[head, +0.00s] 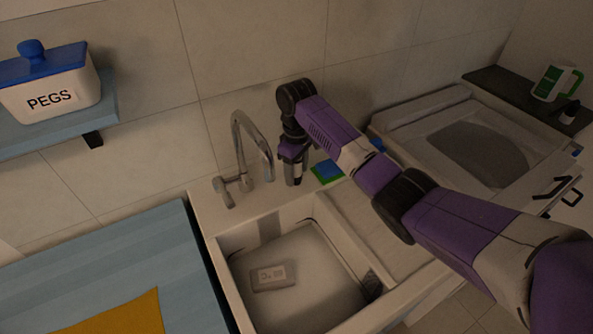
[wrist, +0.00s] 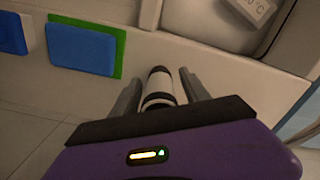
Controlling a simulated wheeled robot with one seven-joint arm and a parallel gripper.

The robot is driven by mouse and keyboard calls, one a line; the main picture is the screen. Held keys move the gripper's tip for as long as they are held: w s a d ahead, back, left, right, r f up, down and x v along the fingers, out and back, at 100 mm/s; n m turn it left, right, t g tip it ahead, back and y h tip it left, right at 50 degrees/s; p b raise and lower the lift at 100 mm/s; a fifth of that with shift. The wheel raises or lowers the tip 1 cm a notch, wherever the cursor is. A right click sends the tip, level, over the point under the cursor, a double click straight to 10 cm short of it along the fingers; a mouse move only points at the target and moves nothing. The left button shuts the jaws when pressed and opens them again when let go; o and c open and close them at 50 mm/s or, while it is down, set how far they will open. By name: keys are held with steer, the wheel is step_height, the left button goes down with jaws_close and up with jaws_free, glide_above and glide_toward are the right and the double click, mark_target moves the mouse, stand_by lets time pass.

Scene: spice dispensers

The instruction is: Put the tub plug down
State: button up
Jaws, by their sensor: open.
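A white cylinder with black bands, which seems to be the tub plug (wrist: 159,88), is between the two fingers of my gripper (wrist: 160,75) in the wrist view. The fingers are apart, with a gap visible on the right side; contact on the left is hard to tell. In the head view my gripper (head: 294,172) points down at the sink's back ledge, right of the tap, and the pale cylinder shows at its tip. It appears to be at the ledge surface, but its lower end is hard to see.
A blue and green sponge-like block (head: 328,171) lies close right of my gripper. The chrome tap (head: 240,150) stands left. The sink basin (head: 325,240) in front holds a small white device (head: 272,275). A blue counter (head: 110,250) lies left.

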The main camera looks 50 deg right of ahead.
step_height(320, 180, up, 12)
steer(key=shift+r+p, duration=0.2)
steer(key=shift+p, duration=0.45)
steer(key=shift+f, duration=0.1)
